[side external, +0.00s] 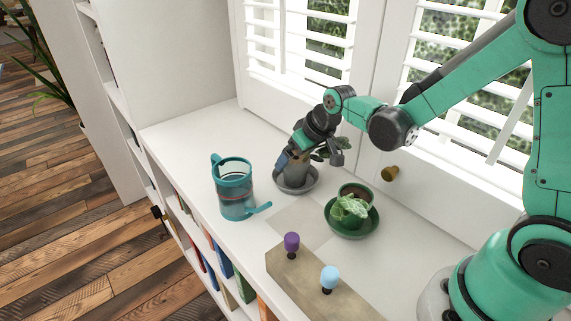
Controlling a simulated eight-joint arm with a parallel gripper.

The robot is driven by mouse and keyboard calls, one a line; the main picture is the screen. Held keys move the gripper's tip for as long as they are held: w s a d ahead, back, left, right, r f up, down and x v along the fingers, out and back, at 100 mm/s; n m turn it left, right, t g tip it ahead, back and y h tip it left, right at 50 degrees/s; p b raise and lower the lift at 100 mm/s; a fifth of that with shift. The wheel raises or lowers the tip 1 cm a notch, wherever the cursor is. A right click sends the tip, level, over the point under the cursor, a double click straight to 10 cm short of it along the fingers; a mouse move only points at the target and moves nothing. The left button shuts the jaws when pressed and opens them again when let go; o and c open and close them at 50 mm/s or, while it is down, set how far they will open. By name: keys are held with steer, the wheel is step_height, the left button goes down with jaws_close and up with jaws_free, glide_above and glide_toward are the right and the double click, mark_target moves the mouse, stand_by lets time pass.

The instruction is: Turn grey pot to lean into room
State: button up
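The grey pot (293,177) stands on a grey saucer (314,185) on the white shelf top, near the shuttered window. Dark green leaves (325,152) show at its upper right, partly behind my gripper. My gripper (308,160) is down at the pot's rim, with one finger by the rim's left side and another dark part to the right, by the leaves. Whether the fingers touch or grip the pot cannot be told from this view. My gripper hides much of the plant and the pot's upper part.
A teal watering can (236,190) stands left of the pot. A green-leaved plant in a pot on a green saucer (352,228) stands to the right. A wooden block (312,284) with purple and blue knobs lies in front. The shelf's far left is clear.

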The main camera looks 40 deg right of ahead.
steer(key=shift+s+r, duration=0.1)
steer(key=s+a+r+t, duration=0.1)
steer(key=s+a+r, duration=0.1)
steer(key=s+r, duration=0.6)
steer(key=s, duration=0.4)
steer(key=shift+s+m, duration=0.15)
steer(key=shift+m, duration=0.15)
steer(key=shift+a, duration=0.1)
steer(key=shift+w+d+f+n+g+y, duration=0.35)
steer(key=shift+w+f+n, duration=0.4)
steer(key=shift+w+f, duration=1.05)
steer(key=shift+w+d+f+n+g+y, duration=0.2)
steer(key=shift+w+d+f+n, duration=0.7)
steer(key=shift+w, duration=1.5)
steer(key=shift+w+a+f+n+g+y, duration=0.15)
steer(key=shift+w+f+n+y, duration=0.3)
steer(key=shift+w+f, duration=1.45)
steer(key=shift+w+d+r, duration=0.1)
steer(key=shift+w+r, duration=0.05)
steer(key=shift+r, duration=0.05)
